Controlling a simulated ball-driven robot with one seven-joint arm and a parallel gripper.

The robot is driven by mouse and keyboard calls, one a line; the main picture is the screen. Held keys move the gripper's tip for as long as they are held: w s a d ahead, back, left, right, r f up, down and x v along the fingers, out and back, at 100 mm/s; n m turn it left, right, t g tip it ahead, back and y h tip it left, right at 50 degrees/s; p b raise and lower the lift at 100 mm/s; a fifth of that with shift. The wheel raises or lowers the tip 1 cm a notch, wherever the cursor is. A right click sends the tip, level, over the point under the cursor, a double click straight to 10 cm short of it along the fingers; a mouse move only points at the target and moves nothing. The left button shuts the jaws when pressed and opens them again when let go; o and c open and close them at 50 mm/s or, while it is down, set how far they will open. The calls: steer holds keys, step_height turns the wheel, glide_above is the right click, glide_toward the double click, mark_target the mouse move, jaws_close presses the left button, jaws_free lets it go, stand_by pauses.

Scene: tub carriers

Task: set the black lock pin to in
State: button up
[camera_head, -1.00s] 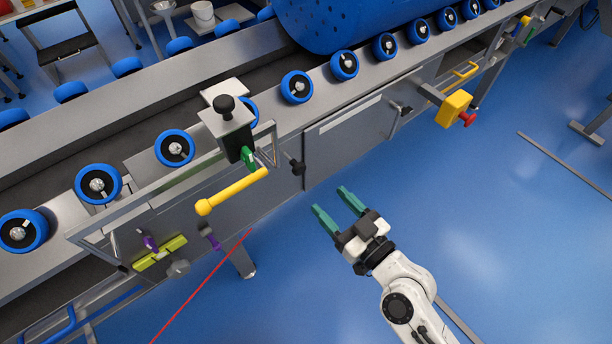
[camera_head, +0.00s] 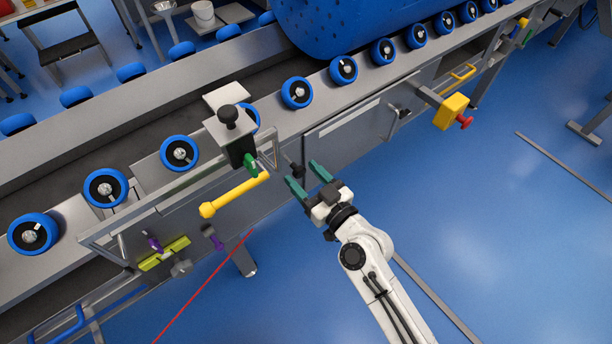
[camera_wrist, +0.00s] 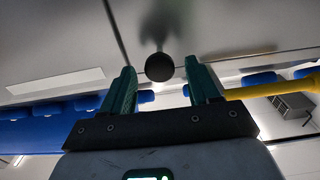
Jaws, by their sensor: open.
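A black lock pin with a round knob (camera_head: 296,170) sticks out from the carrier's grey side panel. In the wrist view its black ball end (camera_wrist: 159,66) shows between and just beyond my fingers, with a dark stem or shadow behind it. My gripper (camera_head: 304,175) is open, with its green fingers pointing at the panel on either side of the knob's line. In the wrist view the gripper (camera_wrist: 160,85) is empty, and I see no contact with the knob.
A yellow handle (camera_head: 234,195) and a grey box with a black top knob (camera_head: 228,115) are left of the pin. Another black knob (camera_head: 404,113) and a yellow box with a red button (camera_head: 452,111) are to the right.

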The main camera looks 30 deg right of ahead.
jaws_close()
stand_by(0.4)
steer(key=shift+w+a, duration=0.2)
steer(key=shift+w, duration=1.1)
jaws_free()
steer(key=s+d+b, duration=0.1)
steer(key=s+b, duration=0.1)
steer(key=s, duration=0.8)
steer(key=shift+s+d, duration=0.35)
